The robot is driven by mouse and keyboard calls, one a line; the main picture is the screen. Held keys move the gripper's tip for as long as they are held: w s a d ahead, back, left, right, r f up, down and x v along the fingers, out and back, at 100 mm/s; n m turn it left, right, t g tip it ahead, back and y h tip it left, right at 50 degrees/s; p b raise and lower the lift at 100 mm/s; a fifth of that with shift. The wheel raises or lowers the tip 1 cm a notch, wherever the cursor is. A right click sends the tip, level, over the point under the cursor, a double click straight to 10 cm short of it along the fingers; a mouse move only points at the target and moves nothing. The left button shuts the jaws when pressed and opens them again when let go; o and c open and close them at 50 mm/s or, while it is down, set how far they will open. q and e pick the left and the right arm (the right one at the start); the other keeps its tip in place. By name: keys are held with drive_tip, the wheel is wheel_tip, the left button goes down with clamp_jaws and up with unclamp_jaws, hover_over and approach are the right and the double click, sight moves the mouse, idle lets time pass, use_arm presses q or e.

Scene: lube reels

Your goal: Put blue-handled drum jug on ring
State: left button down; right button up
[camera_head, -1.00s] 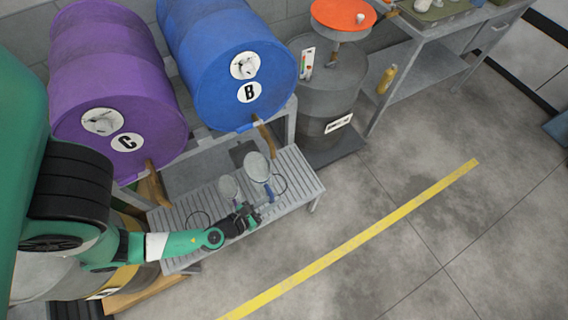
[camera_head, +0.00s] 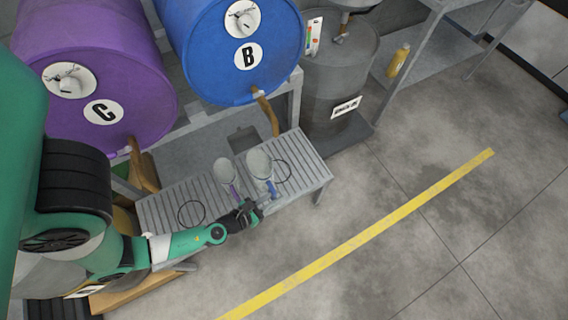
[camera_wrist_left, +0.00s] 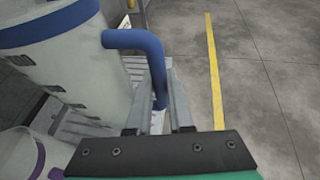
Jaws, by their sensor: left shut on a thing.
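The blue-handled jug (camera_head: 259,164) is a pale, open-topped jug at the slatted shelf, below the blue drum B (camera_head: 228,50). My left gripper (camera_head: 251,210) is shut on its blue handle. In the left wrist view, the fingers (camera_wrist_left: 160,80) hold the lower part of the handle, and the jug (camera_wrist_left: 75,65) looks roughly upright to the left. A thin black ring (camera_head: 284,172) shows just right of the jug, partly hidden by it. I cannot tell whether the jug touches the shelf. My right gripper is not in view.
A purple-handled jug (camera_head: 224,171) stands close left of the blue-handled one; it also shows in the left wrist view (camera_wrist_left: 20,155). Another black ring (camera_head: 191,214) lies bare on the slatted shelf (camera_head: 160,212). A tap hangs above the shelf's back. Floor in front is clear.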

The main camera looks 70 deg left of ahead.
sight(262, 194)
use_arm(q)
drive_tip(key=w+a+f+b, duration=0.8)
drive_tip(key=a+f+b, duration=0.2)
drive_tip(key=f+b, duration=0.2)
drive_tip(key=shift+f, duration=0.5)
drive_tip(key=c, duration=0.8)
unclamp_jaws()
drive_tip(key=shift+r, duration=0.15)
drive_tip(key=p+v, duration=0.1)
drive_tip(key=v, duration=1)
drive_tip(key=shift+p, duration=0.4)
drive_tip(key=shift+s+d+r, duration=0.25)
drive_tip(key=shift+s+d, duration=0.05)
drive_tip(key=shift+s, duration=0.05)
